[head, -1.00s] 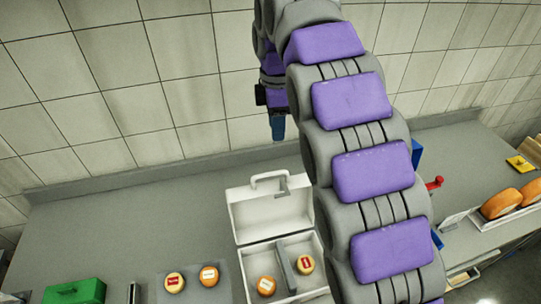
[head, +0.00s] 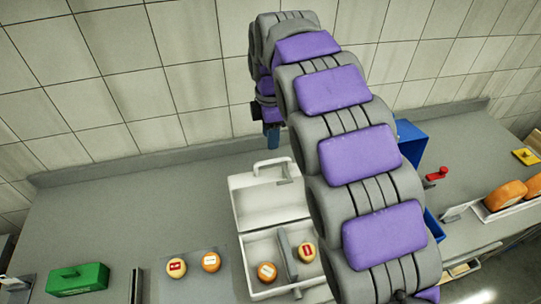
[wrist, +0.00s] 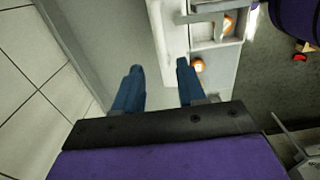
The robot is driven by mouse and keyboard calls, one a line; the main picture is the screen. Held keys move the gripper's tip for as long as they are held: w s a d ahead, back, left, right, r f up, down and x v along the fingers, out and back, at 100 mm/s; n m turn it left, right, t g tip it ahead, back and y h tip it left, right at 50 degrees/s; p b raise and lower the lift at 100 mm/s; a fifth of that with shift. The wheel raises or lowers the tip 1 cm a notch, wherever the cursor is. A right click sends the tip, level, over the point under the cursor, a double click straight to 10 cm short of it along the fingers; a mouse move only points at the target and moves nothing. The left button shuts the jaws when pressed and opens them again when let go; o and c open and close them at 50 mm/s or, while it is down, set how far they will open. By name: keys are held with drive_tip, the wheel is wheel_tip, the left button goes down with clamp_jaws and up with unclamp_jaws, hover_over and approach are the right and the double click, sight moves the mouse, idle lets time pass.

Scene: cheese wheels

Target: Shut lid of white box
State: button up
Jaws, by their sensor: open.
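The white box (head: 236,213) stands on the grey counter with its lid (head: 266,198) raised and leaning back toward the wall. The lid has a handle (head: 271,163) on its upper edge. Inside the box, a grey divider separates two small cheese wheels, one on the left (head: 267,271) and one on the right (head: 307,251). My gripper (head: 271,139) hangs behind and above the raised lid, apart from it. In the wrist view my gripper (wrist: 157,80) has its two blue fingers spread, with nothing between them, and part of the white box (wrist: 172,28) shows ahead.
Two cheese wheels sit on a grey mat (head: 192,270) left of the box. A green box (head: 79,279) stands further left. A blue container (head: 411,140), a red item (head: 437,174) and a tray of orange cheese wheels (head: 508,204) are on the right. The counter's back left is clear.

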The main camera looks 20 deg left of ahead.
wheel_tip(320, 180, down, 8)
drive_tip(key=shift+f, duration=0.2)
drive_tip(key=shift+d, duration=0.1)
drive_tip(key=shift+c, duration=0.2)
clamp_jaws()
idle(0.5)
